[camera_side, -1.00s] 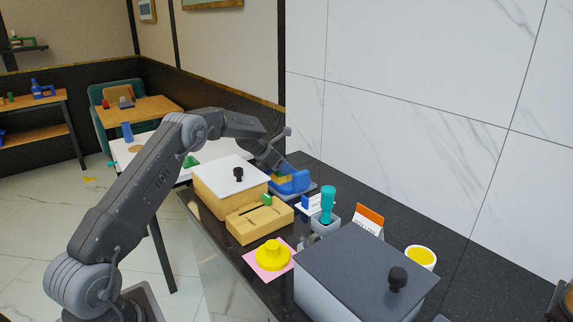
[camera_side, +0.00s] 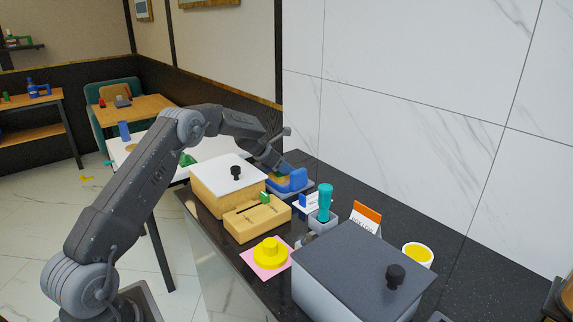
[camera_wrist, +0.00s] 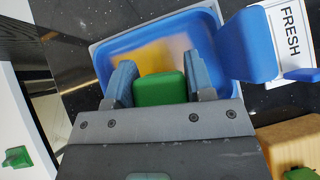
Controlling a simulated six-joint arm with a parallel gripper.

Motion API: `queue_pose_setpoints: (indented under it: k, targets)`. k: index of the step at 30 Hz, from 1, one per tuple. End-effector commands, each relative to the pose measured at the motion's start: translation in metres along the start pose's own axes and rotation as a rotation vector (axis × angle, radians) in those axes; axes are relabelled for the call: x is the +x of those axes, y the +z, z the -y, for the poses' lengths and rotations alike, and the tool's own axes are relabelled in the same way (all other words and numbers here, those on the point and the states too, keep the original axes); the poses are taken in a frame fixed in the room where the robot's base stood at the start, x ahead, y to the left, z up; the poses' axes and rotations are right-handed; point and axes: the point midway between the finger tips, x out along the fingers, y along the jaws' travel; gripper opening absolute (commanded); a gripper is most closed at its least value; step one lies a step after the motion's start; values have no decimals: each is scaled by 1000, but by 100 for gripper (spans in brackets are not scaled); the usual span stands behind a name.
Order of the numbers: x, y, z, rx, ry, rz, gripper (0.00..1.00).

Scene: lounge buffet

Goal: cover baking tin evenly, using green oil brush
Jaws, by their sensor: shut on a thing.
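The blue baking tin (camera_wrist: 200,24) lies under my gripper (camera_wrist: 160,72) in the wrist view, with a yellow-gold patch (camera_wrist: 152,54) over part of its floor and blue showing around it. My gripper is shut on the green oil brush (camera_wrist: 160,88), of which a green block shows between the fingers. The brush's lower end is hidden, so I cannot tell whether it touches the tin. In the side view the tin (camera_side: 290,187) sits at the far end of the dark counter, with my gripper (camera_side: 284,169) over its left part.
A blue upright piece (camera_wrist: 246,46) stands at the tin's right, beside a FRESH sign (camera_wrist: 290,35). Nearer are a white-lidded wooden box (camera_side: 215,193), a slotted wooden block (camera_side: 257,218), a teal-handled item (camera_side: 325,202) and a dark-lidded box (camera_side: 358,268). Open counter lies along the wall.

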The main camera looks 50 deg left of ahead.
Motion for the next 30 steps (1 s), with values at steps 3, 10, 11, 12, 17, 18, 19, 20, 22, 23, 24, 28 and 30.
queue_pose_setpoints:
  k: [3,10,11,12,17,18,19,20,22,23,24,28,30]
  targets:
    - [5,4,-1,2,-1,1,25]
    - [20,18,-5,2,-1,1,25]
    - [21,21,-5,3,0,1,25]
    - [24,23,-6,2,0,0,25]
    - [26,26,8,2,-1,0,25]
    - [26,26,12,2,-1,-1,25]
    - [22,23,11,-1,1,-1,25]
    - [20,21,11,-1,0,0,25]
    - [16,16,12,-1,1,0,25]
    - [14,15,13,-1,1,0,25]
    - [11,12,13,-2,1,0,25]
    - [3,3,15,-1,1,-1,25]
    - [-2,-1,16,-2,1,0,25]
